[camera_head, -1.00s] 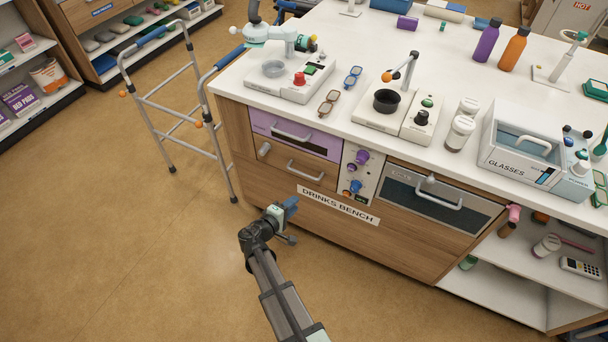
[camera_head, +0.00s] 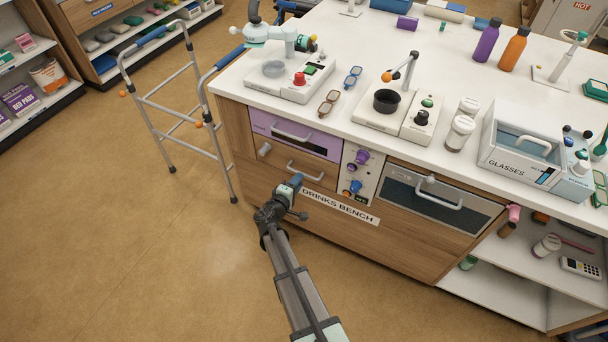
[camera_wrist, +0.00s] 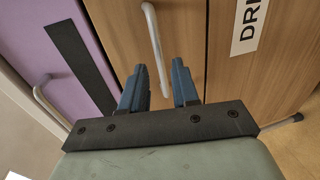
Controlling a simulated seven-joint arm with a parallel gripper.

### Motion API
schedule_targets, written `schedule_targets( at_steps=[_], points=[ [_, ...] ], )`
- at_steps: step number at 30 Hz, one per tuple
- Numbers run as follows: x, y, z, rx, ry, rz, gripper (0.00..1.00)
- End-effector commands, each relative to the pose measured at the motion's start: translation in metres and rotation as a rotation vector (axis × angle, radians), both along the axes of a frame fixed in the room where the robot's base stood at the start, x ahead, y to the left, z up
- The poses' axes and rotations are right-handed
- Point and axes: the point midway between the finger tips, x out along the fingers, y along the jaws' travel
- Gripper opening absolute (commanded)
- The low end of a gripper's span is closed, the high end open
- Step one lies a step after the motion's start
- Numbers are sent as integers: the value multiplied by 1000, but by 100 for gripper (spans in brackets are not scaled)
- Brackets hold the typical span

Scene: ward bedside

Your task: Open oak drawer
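The oak drawer (camera_head: 278,168) is a wood-faced front in the bench, under a purple drawer. It looks closed. My gripper (camera_head: 293,181) is just in front of the drawer, slightly below and left of the handle. In the wrist view the two blue fingers (camera_wrist: 160,82) stand apart with an empty gap. The handle (camera_wrist: 157,45) runs lengthwise just beyond the fingertips, in line with the gap. I see no contact with it.
The purple drawer (camera_head: 270,126) with its own handle sits directly above. A panel of knobs (camera_head: 355,175) is to the right, and an oven-like front (camera_head: 420,202) beyond it. A walker (camera_head: 170,105) stands at the left. The floor in front is clear.

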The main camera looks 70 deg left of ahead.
Motion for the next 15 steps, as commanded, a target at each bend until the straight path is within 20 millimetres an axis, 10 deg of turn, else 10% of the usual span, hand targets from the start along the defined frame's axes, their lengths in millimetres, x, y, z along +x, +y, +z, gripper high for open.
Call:
schedule_targets(
  at_steps=[15],
  points=[
    [37, 37, -11, -1, 1, 0, 30]
  ],
)
